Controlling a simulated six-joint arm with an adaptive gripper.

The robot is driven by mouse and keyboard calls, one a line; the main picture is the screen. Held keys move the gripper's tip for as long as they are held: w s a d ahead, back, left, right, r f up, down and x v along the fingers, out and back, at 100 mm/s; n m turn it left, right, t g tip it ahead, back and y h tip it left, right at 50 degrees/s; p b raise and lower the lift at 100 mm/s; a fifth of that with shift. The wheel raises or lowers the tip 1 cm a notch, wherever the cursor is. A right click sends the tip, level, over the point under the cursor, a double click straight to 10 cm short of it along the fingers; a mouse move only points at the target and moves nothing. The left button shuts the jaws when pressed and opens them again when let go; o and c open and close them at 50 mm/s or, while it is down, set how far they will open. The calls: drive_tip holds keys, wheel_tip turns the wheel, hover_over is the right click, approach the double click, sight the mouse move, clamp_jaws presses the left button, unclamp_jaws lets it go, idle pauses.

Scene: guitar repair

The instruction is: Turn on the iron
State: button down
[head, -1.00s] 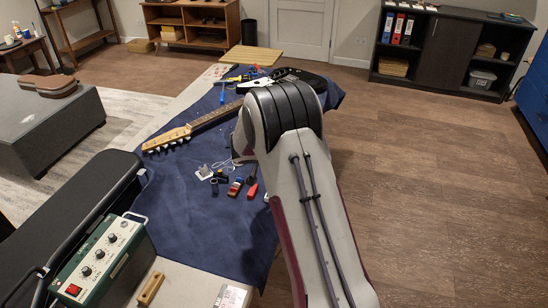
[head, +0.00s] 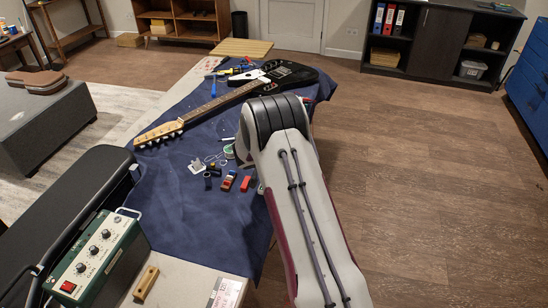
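A green box (head: 112,236) with a handle, several black knobs and a red switch (head: 68,286) stands at the lower left of the head view. It may be the iron's control unit; I cannot tell for certain. Whether the switch is on or off cannot be made out. No iron is clearly recognisable. My arm reaches from the bottom over the right part of the workbench. My gripper is hidden behind the arm, so its state and place do not show.
A dark guitar (head: 285,72) lies on the blue cloth (head: 200,226) with tools beside it. Small parts, including a red block (head: 246,183), lie nearer. A wooden block (head: 146,283) is at the front, right of the green box. A long black case (head: 62,208) lies left. The floor at right is clear.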

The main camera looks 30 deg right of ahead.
drive_tip(key=shift+f, duration=0.15)
drive_tip(key=shift+s+d+f, duration=0.15)
drive_tip(key=shift+f, duration=0.1)
idle(0.5)
drive_tip(key=shift+w+a+r, duration=0.25)
drive_tip(key=shift+w+a, duration=0.35)
drive_tip(key=shift+r, duration=0.2)
